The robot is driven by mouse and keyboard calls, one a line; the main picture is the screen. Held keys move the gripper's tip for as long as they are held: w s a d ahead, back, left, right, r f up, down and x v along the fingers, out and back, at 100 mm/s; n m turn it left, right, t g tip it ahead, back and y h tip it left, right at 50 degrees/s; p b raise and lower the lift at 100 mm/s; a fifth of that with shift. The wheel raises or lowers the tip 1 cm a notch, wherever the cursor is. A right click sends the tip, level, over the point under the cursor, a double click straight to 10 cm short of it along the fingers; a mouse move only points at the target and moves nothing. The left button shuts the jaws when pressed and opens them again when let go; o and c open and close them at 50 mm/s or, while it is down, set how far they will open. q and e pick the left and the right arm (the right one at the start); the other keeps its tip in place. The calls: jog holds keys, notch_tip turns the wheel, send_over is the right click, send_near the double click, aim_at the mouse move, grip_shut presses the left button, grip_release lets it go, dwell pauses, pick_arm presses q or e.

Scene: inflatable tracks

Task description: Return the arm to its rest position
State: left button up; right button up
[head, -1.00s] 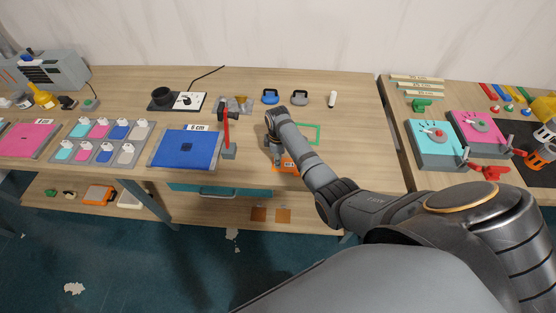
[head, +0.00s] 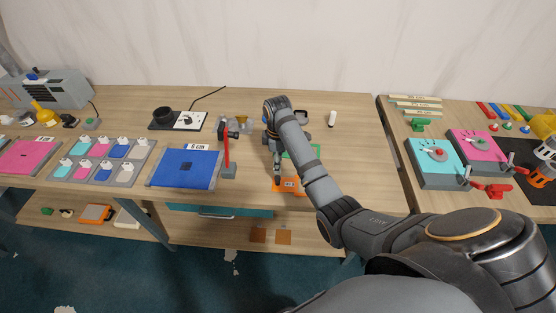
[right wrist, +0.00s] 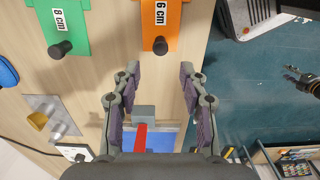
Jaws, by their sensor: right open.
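My right arm reaches over the middle table in the head view. Its gripper (head: 277,172) points down beside the orange template (head: 290,184). In the right wrist view the right gripper (right wrist: 160,82) has its two fingers wide apart with nothing between them, above the table. The orange template labelled 6 cm (right wrist: 160,22) and the green template labelled 8 cm (right wrist: 62,20), each with a black knob, lie past the fingertips.
A white cylinder (head: 332,118) stands at the back. A second table (head: 400,125) with turquoise and pink devices is at the right, across a narrow gap.

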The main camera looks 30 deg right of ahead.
jog(key=shift+r, duration=0.8)
